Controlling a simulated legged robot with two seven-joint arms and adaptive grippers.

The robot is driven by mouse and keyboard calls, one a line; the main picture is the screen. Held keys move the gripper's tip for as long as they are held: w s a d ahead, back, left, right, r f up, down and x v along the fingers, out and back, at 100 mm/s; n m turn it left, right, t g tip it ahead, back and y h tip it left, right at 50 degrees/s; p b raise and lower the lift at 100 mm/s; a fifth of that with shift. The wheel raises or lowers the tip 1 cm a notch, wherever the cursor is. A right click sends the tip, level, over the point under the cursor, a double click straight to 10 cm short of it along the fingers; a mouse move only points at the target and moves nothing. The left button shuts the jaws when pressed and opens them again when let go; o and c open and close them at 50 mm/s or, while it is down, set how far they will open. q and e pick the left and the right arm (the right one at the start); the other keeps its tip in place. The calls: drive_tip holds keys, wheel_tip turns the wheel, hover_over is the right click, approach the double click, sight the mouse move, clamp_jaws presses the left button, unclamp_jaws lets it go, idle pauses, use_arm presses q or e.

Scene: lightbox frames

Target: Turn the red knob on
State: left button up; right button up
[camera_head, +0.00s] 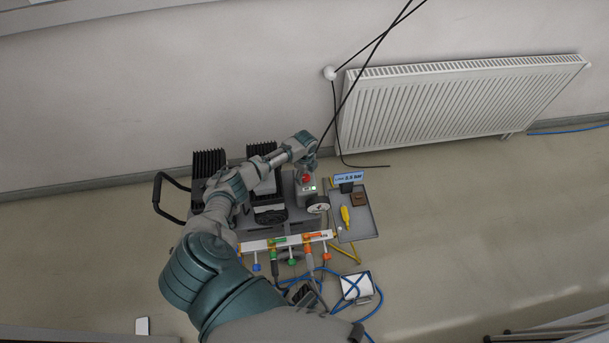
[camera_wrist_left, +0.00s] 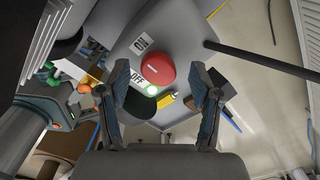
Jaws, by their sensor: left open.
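The red knob (camera_wrist_left: 158,68) is a round red disc with a pale mark, on a grey panel (camera_wrist_left: 165,30) between an "ON" label (camera_wrist_left: 141,42) and an "OFF" label (camera_wrist_left: 137,76). A lit green light (camera_wrist_left: 152,89) is beside it. In the head view the knob (camera_head: 306,178) shows small on the machine, just below my left gripper (camera_head: 305,150). In the left wrist view my left gripper (camera_wrist_left: 163,90) has its two fingers spread, one on each side below the knob, with nothing between them. Whether they touch the panel cannot be told. My right gripper is not in view.
A grey tray (camera_head: 366,225) with a yellow tool (camera_head: 345,215) is right of the machine. A pressure gauge (camera_head: 318,204) is below the knob. Coloured valves, blue hoses (camera_head: 345,300) and a white box (camera_head: 357,286) lie in front. A radiator (camera_head: 450,100) is on the wall; dark cables hang near the gripper.

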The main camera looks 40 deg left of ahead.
sight(305, 176)
use_arm(q)
wheel_tip(305, 176, up, 11)
idle(0.3)
drive_tip(key=shift+a, duration=0.1)
idle(0.4)
